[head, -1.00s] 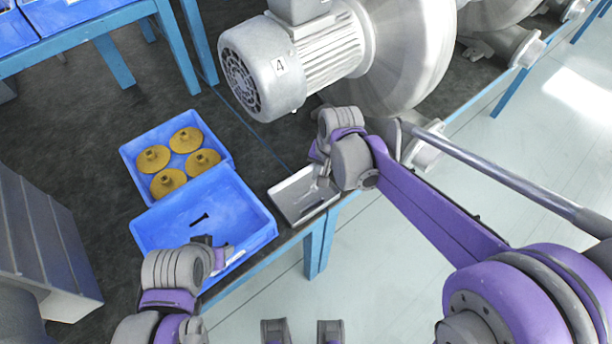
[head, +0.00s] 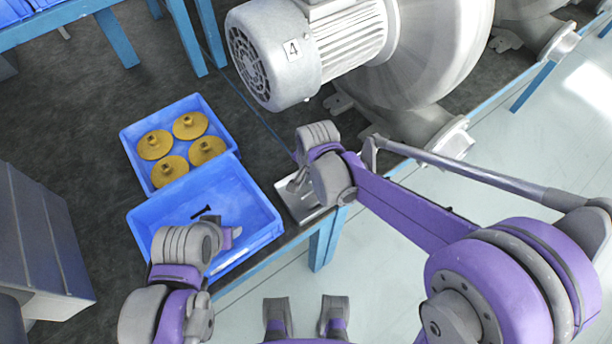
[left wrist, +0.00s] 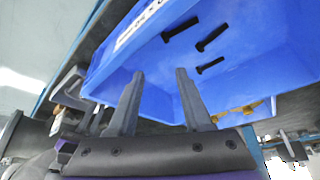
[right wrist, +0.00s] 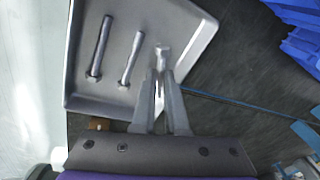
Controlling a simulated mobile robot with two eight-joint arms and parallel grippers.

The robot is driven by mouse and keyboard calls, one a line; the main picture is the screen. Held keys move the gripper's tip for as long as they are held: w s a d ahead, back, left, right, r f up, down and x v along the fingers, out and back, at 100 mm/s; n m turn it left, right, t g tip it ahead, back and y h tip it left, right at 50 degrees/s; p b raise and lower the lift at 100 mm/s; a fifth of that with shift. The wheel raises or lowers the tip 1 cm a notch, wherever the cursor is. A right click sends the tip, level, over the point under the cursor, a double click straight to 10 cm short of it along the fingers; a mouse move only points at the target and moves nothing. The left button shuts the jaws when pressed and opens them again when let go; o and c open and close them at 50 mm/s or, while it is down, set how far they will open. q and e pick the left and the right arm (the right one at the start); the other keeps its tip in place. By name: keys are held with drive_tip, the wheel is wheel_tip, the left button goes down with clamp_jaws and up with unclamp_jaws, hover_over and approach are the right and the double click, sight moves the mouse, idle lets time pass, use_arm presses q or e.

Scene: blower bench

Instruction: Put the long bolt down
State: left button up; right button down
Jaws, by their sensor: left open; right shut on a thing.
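My right gripper (right wrist: 158,92) is shut on a long silver bolt (right wrist: 162,60), held head outward, over the metal tray (right wrist: 187,28). Two similar long bolts (right wrist: 102,45) (right wrist: 132,58) lie side by side in the tray. In the head view my right gripper (head: 296,184) is at the tray (head: 309,208), and its fingers partly hide what is there. I cannot tell whether the held bolt touches the tray.
The blue bin (head: 150,222) holds black bolts; three (left wrist: 181,32) show in the left wrist view. Behind it a second blue bin (head: 128,137) holds several yellow discs (head: 155,145). A large grey blower (head: 430,60) stands behind the tray.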

drive_tip(key=shift+f, duration=0.25)
use_arm(q)
drive_tip(key=shift+f, duration=0.2)
use_arm(e)
drive_tip(key=shift+f, duration=0.2)
drive_tip(key=c, duration=1.2)
unclamp_jaws()
drive_tip(key=shift+c, duration=0.2)
drive_tip(key=shift+r, duration=0.1)
